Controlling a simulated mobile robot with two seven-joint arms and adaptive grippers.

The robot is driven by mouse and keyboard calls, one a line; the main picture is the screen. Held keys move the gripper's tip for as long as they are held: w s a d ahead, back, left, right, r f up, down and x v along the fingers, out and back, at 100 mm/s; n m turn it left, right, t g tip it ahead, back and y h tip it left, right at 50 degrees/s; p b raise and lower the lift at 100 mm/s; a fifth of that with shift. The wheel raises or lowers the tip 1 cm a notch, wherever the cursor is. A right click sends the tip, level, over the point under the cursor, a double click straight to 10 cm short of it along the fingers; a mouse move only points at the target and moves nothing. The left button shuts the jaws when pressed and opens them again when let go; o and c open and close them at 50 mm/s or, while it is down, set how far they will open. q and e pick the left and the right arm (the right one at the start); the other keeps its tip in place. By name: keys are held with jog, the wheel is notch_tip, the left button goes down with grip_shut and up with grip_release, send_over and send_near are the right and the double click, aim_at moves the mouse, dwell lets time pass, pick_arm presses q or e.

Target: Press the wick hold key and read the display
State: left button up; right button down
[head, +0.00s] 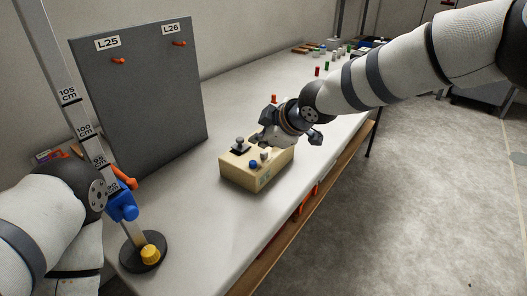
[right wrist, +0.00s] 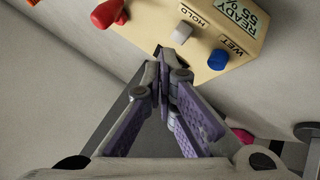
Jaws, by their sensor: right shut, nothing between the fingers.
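The tan box (head: 237,174) sits on the bench in the head view, with a blue button and a small white key on it. In the right wrist view the box (right wrist: 150,18) shows a white key (right wrist: 182,32) beside the label HOLD and a blue button (right wrist: 218,60) beside the label WET. Its display (right wrist: 245,14) reads READY, with 55 and a partly cut-off sign below. My right gripper (right wrist: 166,62) is shut and empty, its fingertips just short of the white key in the picture; the gap in depth is unclear.
A grey panel (head: 140,95) labelled L25 and L26 stands behind. Small coloured items lie at the bench's far end. The bench front right of the post is clear.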

aim_at(262, 159)
dwell(0.4)
jog(key=shift+f, duration=0.45)
pick_arm(q)
jog(key=shift+s, duration=0.1)
pick_arm(e)
jog(key=shift+f, duration=0.35)
dwell(0.4)
pick_arm(q)
jog(key=shift+w+r+p, duration=0.3)
jog(key=shift+w+r, duration=0.05)
jog(key=shift+w, duration=0.1)
pick_arm(e)
notch_tip(262, 159, up, 8)
jog(key=shift+f, duration=0.2)
dwell(0.6)
